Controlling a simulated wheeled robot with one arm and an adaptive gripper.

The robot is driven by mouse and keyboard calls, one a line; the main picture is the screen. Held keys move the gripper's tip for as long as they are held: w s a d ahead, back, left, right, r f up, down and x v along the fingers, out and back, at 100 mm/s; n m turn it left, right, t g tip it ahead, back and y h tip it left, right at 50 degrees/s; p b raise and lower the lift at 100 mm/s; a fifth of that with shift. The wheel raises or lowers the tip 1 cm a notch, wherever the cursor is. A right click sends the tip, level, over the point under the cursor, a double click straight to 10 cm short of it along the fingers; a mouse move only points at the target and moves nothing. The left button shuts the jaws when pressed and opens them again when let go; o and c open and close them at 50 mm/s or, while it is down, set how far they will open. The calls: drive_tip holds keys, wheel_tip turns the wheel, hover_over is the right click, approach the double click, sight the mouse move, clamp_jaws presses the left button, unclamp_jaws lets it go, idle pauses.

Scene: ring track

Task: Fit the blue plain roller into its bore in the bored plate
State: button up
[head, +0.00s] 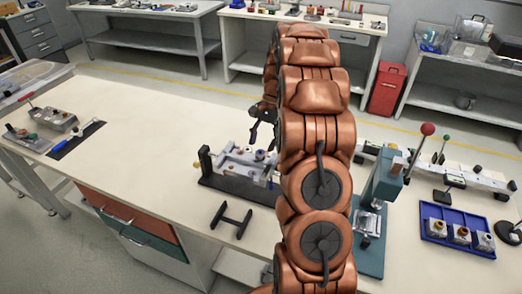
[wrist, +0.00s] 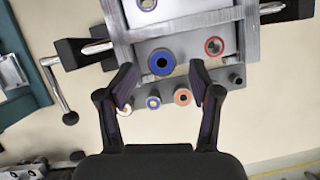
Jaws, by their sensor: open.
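The bored plate (wrist: 190,35) is a grey metal block held in a dark fixture. In the wrist view a blue-ringed roller (wrist: 162,62) with a dark centre shows end-on at its near edge. I cannot tell whether it stands on the plate or in a hole. In the head view my gripper (head: 262,128) hangs above the plate (head: 240,165).
Small orange-ringed (wrist: 183,96) and blue-ringed (wrist: 153,102) parts sit in a lower row between my fingers. A green press (head: 375,215) and a blue tray (head: 457,231) stand right on the bench. A black H-shaped stand (head: 231,221) lies in front; the left bench is largely clear.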

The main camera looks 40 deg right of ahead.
drive_tip(key=v, duration=0.8)
drive_tip(key=shift+a+r, duration=0.15)
drive_tip(key=shift+r, duration=0.05)
idle(0.5)
drive_tip(key=s+a+r+n+h, duration=0.1)
drive_tip(key=s+a+r+n, duration=0.15)
drive_tip(key=a, duration=0.35)
drive_tip(key=s+a+r+n, duration=0.1)
drive_tip(key=s+a+n, duration=0.1)
drive_tip(key=s+a, duration=0.35)
drive_tip(key=s+a+r+n+h, duration=0.1)
drive_tip(key=s+a+n, duration=0.1)
drive_tip(key=a, duration=0.6)
drive_tip(key=s+a+f+n, duration=0.1)
drive_tip(key=s+a+n, duration=0.1)
drive_tip(key=s, duration=0.5)
drive_tip(key=s+a+f+n+h, duration=0.1)
drive_tip(key=s+a+f+n, duration=0.1)
drive_tip(key=s, duration=0.5)
drive_tip(key=s+a+f+n+h, duration=0.1)
drive_tip(key=s+a+f+n, duration=0.1)
drive_tip(key=s, duration=0.5)
drive_tip(key=shift+a+f+n, duration=0.25)
drive_tip(key=shift+a+n, duration=0.5)
drive_tip(key=shift+a, duration=0.25)
